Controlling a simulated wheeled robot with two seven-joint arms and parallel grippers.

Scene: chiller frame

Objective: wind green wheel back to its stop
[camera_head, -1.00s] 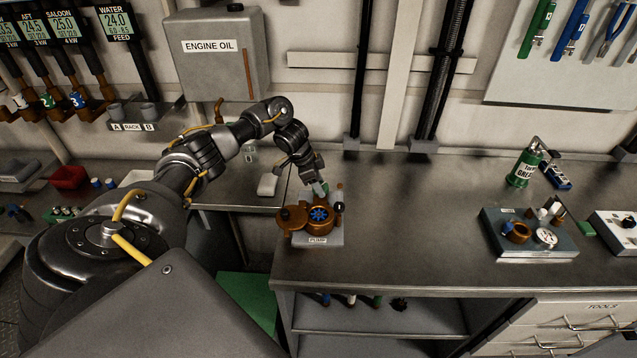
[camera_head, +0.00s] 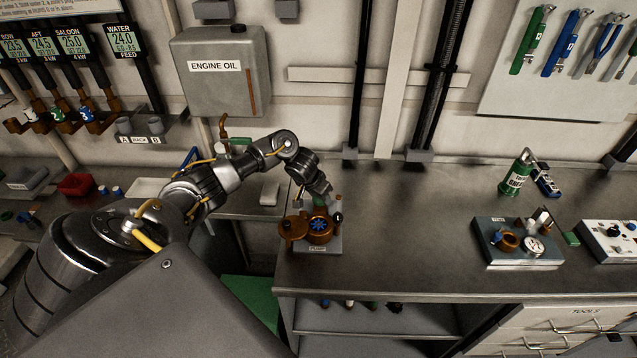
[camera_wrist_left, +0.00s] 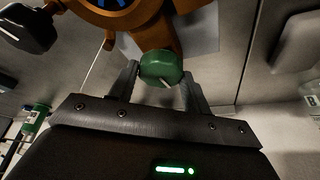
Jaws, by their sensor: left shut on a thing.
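The green wheel (camera_wrist_left: 161,68) is a small ribbed knob with a pale line on its face, on the orange-brown pump body (camera_wrist_left: 155,38) in the left wrist view. My left gripper (camera_wrist_left: 160,80) is shut on it, one finger on each side. In the head view my left gripper (camera_head: 326,196) is at the back of the pump (camera_head: 318,229), which has a blue impeller in its open round housing. A black knob (camera_head: 338,216) stands at the pump's right; a dark knob also shows in the wrist view (camera_wrist_left: 28,28). My right gripper is out of view.
The steel bench (camera_head: 410,240) is clear between the pump and the grey tray (camera_head: 518,243) of parts on the right. A green grease can (camera_head: 515,178) stands behind that tray. The engine oil tank (camera_head: 220,72) hangs behind my left arm.

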